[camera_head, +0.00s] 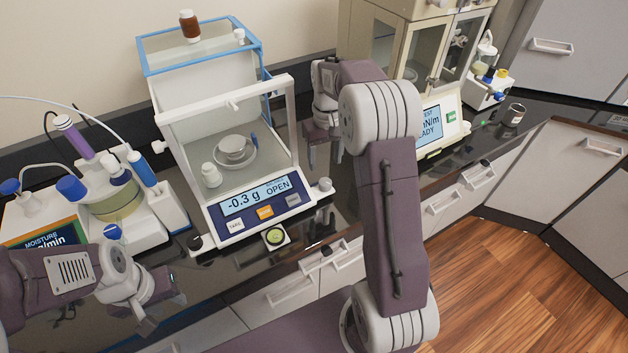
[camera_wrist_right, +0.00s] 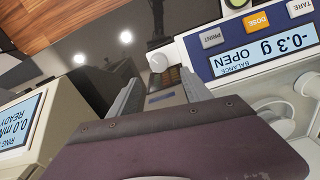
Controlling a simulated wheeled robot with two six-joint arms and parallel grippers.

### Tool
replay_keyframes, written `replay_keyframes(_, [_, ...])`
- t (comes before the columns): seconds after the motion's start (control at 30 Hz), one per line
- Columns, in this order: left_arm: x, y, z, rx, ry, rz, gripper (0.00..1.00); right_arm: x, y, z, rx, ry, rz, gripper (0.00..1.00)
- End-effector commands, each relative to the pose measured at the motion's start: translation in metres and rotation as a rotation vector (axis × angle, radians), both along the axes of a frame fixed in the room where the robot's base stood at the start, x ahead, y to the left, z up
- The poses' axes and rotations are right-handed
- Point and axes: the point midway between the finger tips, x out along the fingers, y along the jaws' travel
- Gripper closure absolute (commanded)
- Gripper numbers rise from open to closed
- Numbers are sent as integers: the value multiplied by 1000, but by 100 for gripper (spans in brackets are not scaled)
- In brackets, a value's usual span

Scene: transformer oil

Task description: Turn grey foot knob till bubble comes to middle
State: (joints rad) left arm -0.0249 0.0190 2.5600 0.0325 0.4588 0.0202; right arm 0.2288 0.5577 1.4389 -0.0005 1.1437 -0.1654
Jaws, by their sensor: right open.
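The balance (camera_head: 262,211) reads -0.3 g and OPEN. Its grey foot knob (camera_head: 325,184) is at the right front corner. In the right wrist view the grey knob (camera_wrist_right: 159,63) lies just beyond my fingertips, roughly between their lines. The round green bubble level (camera_head: 275,236) is at the front; the bubble's exact place is too small to tell. My right gripper (camera_head: 323,156) is open and empty, pointing down behind and above the knob. My left gripper (camera_head: 166,297) is low at the left, away from the balance; its finger gap is unclear.
A black knob (camera_head: 195,242) is at the balance's left front corner. A moisture device (camera_head: 110,205) stands left, and a ring tensiometer (camera_head: 437,125) stands close on the right. A brown bottle (camera_head: 190,26) stands on top of the balance's case. The dark counter's front edge is near.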

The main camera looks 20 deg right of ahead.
Motion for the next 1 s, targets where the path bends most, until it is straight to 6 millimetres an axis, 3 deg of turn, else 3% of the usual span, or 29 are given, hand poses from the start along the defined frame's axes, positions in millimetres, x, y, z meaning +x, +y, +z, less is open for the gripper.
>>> replay_keyframes(0.23, [0, 0, -1, 0, 0, 0, 64, -1, -3, -12, 1, 4, -8, 43])
replay_keyframes(0.63, [0, 0, 2, 0, 0, 0, 64, -2, -2, -84, 1, 4, -8, 43])
replay_keyframes(0.97, [0, 0, 2, 0, 0, 0, 64, -2, -3, -93, 1, 1, -8, 43])
replay_keyframes(1.0, [0, 0, 2, 0, 0, 0, 64, -2, -3, -93, 1, 1, -8, 48])
